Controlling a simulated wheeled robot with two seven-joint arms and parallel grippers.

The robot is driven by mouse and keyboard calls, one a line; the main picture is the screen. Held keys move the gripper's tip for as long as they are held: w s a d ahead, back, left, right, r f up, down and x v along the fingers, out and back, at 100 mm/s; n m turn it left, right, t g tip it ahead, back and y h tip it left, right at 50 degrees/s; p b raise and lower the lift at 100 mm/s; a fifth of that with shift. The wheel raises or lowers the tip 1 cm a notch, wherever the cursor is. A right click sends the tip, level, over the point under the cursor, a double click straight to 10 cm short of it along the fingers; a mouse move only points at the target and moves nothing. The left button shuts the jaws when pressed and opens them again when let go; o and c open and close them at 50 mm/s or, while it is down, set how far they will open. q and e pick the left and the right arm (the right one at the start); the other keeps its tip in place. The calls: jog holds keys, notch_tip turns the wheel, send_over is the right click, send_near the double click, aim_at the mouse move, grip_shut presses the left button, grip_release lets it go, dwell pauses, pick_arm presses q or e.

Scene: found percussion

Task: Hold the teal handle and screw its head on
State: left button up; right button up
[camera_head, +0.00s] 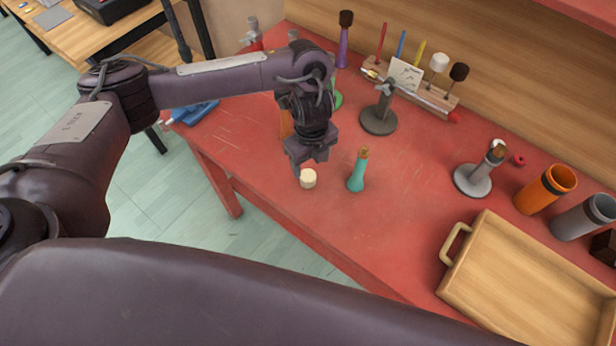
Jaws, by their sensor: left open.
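The teal handle (357,172) stands on the red table, its narrower top ending in a brown tip. A small cream cylinder (308,178), which looks like a head, sits on the table just left of the handle. My left gripper (308,168) points down from above, right over the cream cylinder and left of the handle. Its jaws are open, and one finger shows beside the cylinder. I cannot tell whether it touches the cylinder. My right gripper is not in view.
The red table (260,150) is clear around the handle. A grey stand (378,118) and a wooden rack with mallets stand behind. A smaller grey stand (472,180), an orange cup (545,190), a grey cup (583,218) and a wooden tray (478,222) are at right.

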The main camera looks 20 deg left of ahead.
aim_at(308, 176)
pick_arm(q)
jog(key=shift+f, duration=0.65)
jog(key=shift+s+a+f+b, duration=0.15)
jog(key=shift+f+b, duration=0.2)
jog(key=shift+f, duration=0.95)
jog(key=shift+w+a+f+b, duration=0.1)
jog(key=shift+f+b, duration=0.2)
jog(key=shift+f, duration=0.95)
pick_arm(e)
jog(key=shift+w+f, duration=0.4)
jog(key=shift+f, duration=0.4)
pick_arm(q)
jog(key=shift+s, duration=0.1)
jog(key=c, duration=1.1)
jog(key=shift+o, duration=0.2)
jog(key=shift+r, duration=0.15)
